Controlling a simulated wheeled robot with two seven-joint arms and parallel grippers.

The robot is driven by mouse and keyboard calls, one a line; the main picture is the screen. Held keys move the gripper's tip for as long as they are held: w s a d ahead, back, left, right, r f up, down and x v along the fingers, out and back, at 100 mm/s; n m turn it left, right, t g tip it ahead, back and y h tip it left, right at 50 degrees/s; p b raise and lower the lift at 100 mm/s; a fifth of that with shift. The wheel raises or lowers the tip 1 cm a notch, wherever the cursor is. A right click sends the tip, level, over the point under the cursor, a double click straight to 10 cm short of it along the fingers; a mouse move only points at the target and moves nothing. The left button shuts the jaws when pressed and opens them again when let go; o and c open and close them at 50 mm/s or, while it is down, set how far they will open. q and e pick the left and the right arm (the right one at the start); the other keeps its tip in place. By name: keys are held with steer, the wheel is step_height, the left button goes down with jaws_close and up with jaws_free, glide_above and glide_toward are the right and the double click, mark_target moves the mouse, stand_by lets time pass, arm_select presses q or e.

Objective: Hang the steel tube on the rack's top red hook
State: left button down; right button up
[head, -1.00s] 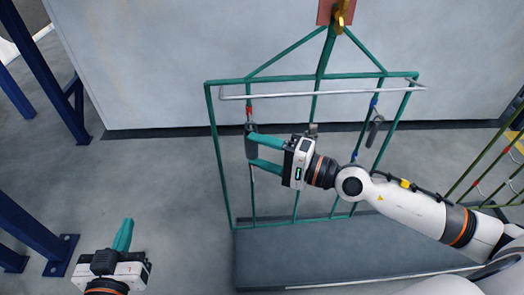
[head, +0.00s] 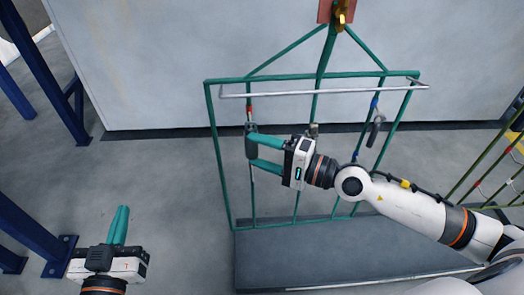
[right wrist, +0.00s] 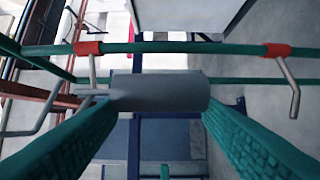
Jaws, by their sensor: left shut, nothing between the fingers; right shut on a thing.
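The steel tube (head: 251,146) is a short dark grey cylinder. The tube (right wrist: 160,92) lies between the teal fingers in the right wrist view. The top red hook (head: 249,110) is just above the tube in the head view. In the right wrist view its red collar (right wrist: 88,48) and metal prong are at the tube's left end. I cannot tell whether the prong is inside the tube. My left gripper (head: 118,208) is shut and empty at lower left.
Another red hook (right wrist: 277,50) is bare, further along the same bar. A dark tube (head: 375,130) hangs by the blue hook (head: 374,103) on the rack's right. A silver rail (head: 320,92) crosses the rack's front. Blue posts (head: 40,80) stand at left.

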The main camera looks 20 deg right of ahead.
stand_by(0.3)
arm_select(q)
steer(key=shift+s+f, duration=0.1)
steer(key=shift+f, duration=0.05)
arm_select(e)
steer(key=o, duration=1.2)
steer(key=shift+r, duration=0.15)
